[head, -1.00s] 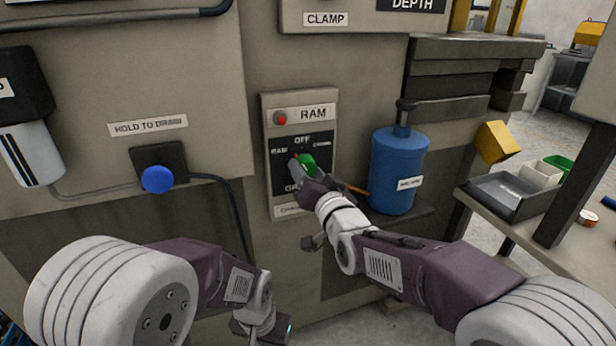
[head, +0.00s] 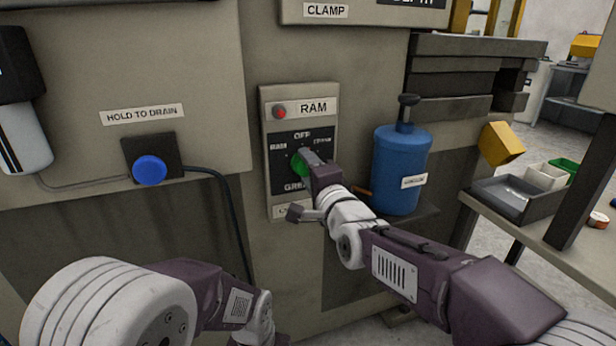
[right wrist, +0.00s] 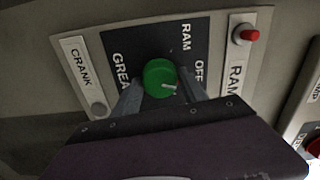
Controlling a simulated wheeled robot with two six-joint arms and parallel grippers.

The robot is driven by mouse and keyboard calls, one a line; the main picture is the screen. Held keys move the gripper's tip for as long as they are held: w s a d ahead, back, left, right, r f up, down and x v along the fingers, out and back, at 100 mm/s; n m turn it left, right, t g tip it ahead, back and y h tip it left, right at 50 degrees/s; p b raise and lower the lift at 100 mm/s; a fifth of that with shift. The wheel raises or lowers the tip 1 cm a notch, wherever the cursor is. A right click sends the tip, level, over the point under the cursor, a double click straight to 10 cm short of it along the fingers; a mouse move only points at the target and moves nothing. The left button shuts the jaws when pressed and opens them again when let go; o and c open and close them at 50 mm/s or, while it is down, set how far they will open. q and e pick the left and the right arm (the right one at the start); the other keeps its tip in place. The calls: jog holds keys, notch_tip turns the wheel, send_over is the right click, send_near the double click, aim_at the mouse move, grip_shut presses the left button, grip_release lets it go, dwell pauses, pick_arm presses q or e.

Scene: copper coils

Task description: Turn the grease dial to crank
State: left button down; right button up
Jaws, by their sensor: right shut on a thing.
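The green dial (head: 299,163) sits on a dark plate of the RAM panel (head: 267,120) on the machine front. In the right wrist view the dial (right wrist: 158,75) is round, with a white pointer mark. The mark points to the lower right there, just below the word OFF and away from GREASE. RAM is at the plate's top; the fourth position is hidden behind my gripper. A CRANK label (right wrist: 81,63) is on the panel's end. My right gripper (right wrist: 160,88) is shut on the dial, one finger on each side. My left arm's wrist shows at the bottom; its gripper is out of frame.
A blue canister (head: 400,165) stands on a small shelf right of the panel. A blue button (head: 149,169) and its cable are on the left. A red lamp (right wrist: 246,34) is on the panel. A side table with a grey tray (head: 483,190) is at the right.

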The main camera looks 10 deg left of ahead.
jog(key=shift+m+b, duration=2.75)
jog(key=shift+m, duration=0.75)
jog(key=o, duration=1.4)
jog(key=shift+c, duration=0.2)
jog(key=v, duration=0.9)
jog(key=shift+p, duration=0.35)
